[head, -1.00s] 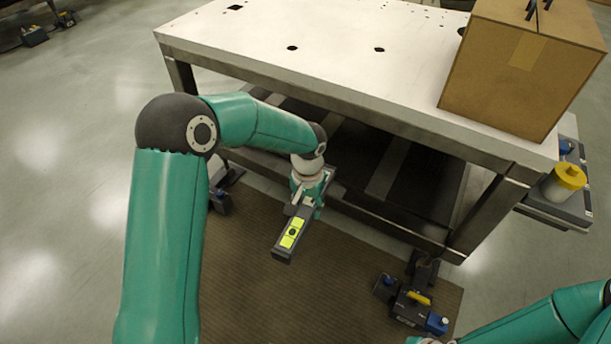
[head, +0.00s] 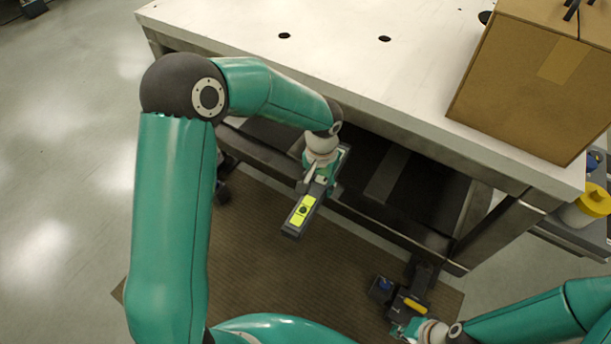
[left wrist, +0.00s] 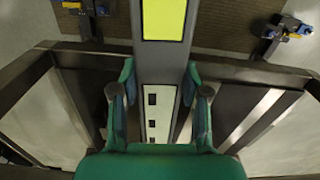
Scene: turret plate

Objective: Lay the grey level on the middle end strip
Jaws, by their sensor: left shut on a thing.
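The grey level (head: 303,210), a long bar with a yellow-green label and dark round spot, is held by my left gripper (head: 322,180) in front of the table's long side, below the top. In the left wrist view the level (left wrist: 163,60) runs between the two fingers of my left gripper (left wrist: 160,92), which is shut on it. My right gripper (head: 408,330) is low at the bottom right, beside a dark device on the mat; its fingers are too small to read. I cannot tell which surface is the middle end strip.
The pale table top (head: 330,65) has dark holes. A cardboard box (head: 530,80) stands on its right end. A yellow-lidded jar (head: 592,202) stands beyond that end. A dark device with blue and yellow parts (head: 398,298) sits on the brown mat (head: 250,270).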

